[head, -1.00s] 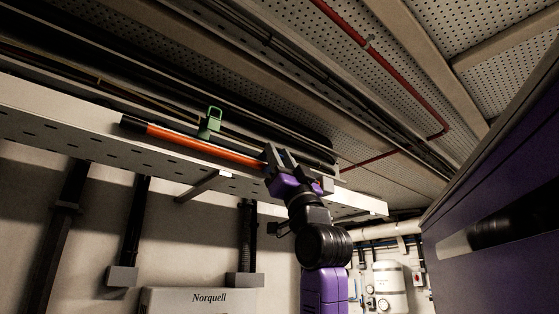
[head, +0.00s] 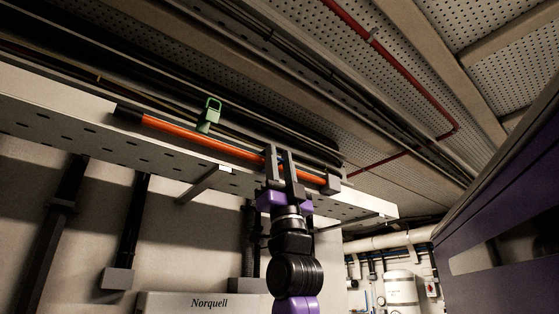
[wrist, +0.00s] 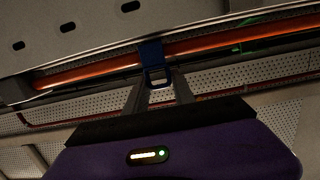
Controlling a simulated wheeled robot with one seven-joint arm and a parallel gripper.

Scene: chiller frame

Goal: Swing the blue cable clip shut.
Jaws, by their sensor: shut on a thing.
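The blue cable clip (wrist: 151,52) shows in the wrist view as a dark blue strap across the orange cable (wrist: 90,72), with a squared loop at its end. My gripper (wrist: 159,76) is shut on this loop, one finger on each side. In the head view my gripper (head: 280,155) reaches up to the orange cable (head: 200,139) at the tray edge, and its fingers hide most of the clip. I cannot tell whether the clip is latched.
A green clip (head: 208,115) stands upright on the tray, left of my gripper. The perforated tray (head: 60,110) runs along the wall, with a bracket (head: 205,181) below. Dark pipes run behind the cable. A purple cabinet (head: 500,225) stands at right.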

